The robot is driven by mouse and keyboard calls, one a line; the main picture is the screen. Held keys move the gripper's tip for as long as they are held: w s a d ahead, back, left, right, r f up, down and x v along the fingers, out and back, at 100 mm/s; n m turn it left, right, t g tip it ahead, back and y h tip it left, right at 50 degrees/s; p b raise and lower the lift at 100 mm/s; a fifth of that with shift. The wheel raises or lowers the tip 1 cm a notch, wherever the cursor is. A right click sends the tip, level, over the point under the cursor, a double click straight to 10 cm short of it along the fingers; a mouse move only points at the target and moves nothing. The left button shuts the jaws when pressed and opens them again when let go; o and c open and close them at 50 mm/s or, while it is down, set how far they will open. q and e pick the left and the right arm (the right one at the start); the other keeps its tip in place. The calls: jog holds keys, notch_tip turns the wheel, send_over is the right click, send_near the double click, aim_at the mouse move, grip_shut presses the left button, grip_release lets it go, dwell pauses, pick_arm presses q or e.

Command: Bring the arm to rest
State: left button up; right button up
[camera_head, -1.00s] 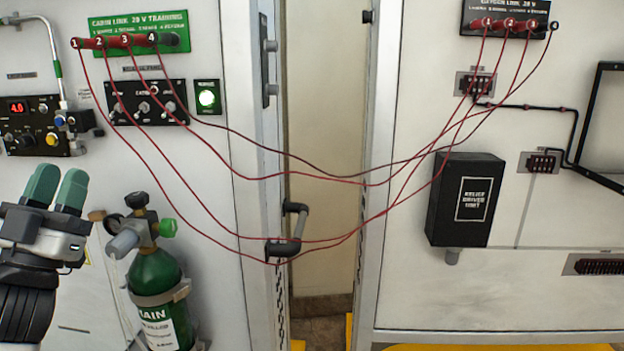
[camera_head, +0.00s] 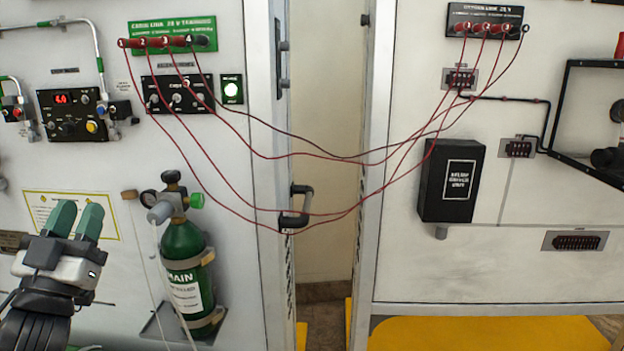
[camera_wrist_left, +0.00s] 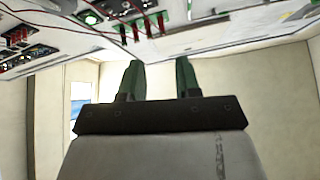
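My left gripper (camera_head: 75,220) is at the lower left in the head view, with two green fingers pointing up. The fingers stand apart with nothing between them. The left wrist view also shows the gripper (camera_wrist_left: 160,80), its two green fingers spread and the gap empty. In the head view it is in front of the left wall panel, left of the green oxygen cylinder (camera_head: 185,260), with no visible contact. My right gripper is in neither view.
Red cables (camera_head: 290,155) hang across the gap from the green cabin link panel (camera_head: 205,28) to the dark panel (camera_head: 515,12) at right. A black handle (camera_head: 300,205) is at the door edge. A black relief driver unit (camera_head: 430,190) is on the right wall. A yellow floor area (camera_head: 480,335) lies below.

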pick_arm(q)
jog(key=s+d+f+n+g+y, duration=0.1)
jog(key=s+d+f+g+y, duration=0.15)
jog(key=f+g, duration=0.75)
jog(key=s+d+f+n+g+y, duration=0.1)
jog(key=s+d+f+n+g, duration=0.15)
jog(key=f, duration=1.55)
jog(key=s+d+f+m+g+h, duration=0.1)
jog(key=s+d+f+m+g, duration=0.1)
jog(key=s+d+f+g, duration=0.65)
jog(key=s+a+f+m+g+h, duration=0.1)
jog(key=s+f, duration=0.5)
jog(key=s, duration=0.7)
notch_tip(320, 180, down, 25)
jog(key=g, duration=0.2)
jog(key=s+a+f, duration=0.1)
jog(key=s+f, duration=0.7)
jog(key=f, duration=0.3)
jog(key=s+a+r+p, duration=0.2)
jog(key=s+r+p, duration=0.5)
jog(key=p, duration=0.6)
jog(key=shift+s+r+g, duration=0.3)
jog(key=shift+s+g, duration=0.1)
jog(key=shift+s, duration=0.2)
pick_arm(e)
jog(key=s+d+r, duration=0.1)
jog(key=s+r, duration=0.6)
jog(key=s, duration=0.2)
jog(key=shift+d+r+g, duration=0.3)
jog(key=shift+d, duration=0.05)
